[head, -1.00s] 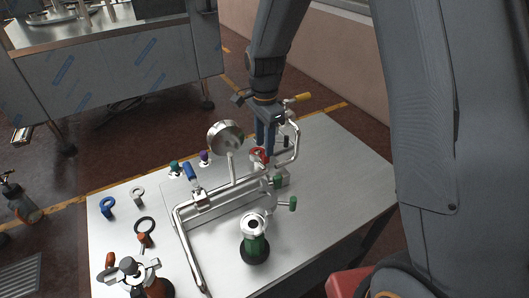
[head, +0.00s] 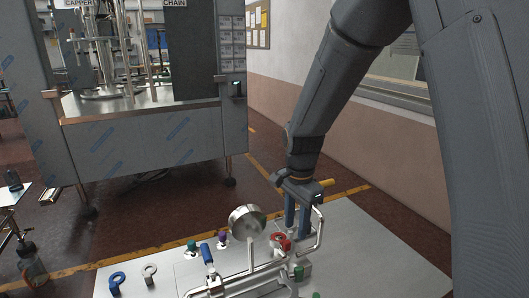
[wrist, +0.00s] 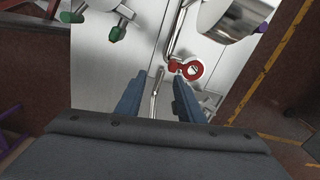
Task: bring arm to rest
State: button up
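My gripper (head: 297,228) points down over the pipe assembly on the metal table (head: 380,250). Its two blue fingers also show in the wrist view (wrist: 158,98), spread apart with nothing clasped between them. A thin metal pipe (wrist: 157,92) shows through the gap, apparently below the fingers. A red ring-shaped fitting (head: 280,243) is just left of the fingers in the head view. In the wrist view the red ring (wrist: 192,69) lies just beyond the right fingertip. The head view does not show clearly whether the fingertips touch anything.
A round metal gauge (head: 247,222) stands left of my gripper, and a bent pipe (head: 319,230) rises close on its right. A large steel machine (head: 150,135) stands behind. The table's right side is clear.

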jog(key=s+d+n, duration=0.4)
jog(key=s+n, duration=0.1)
jog(key=s, duration=0.3)
jog(key=s+d+r+n+t, duration=0.1)
jog(key=s+d+n, duration=0.4)
jog(key=s, duration=0.3)
jog(key=shift+r+n, duration=0.25)
jog(key=shift+n, duration=0.55)
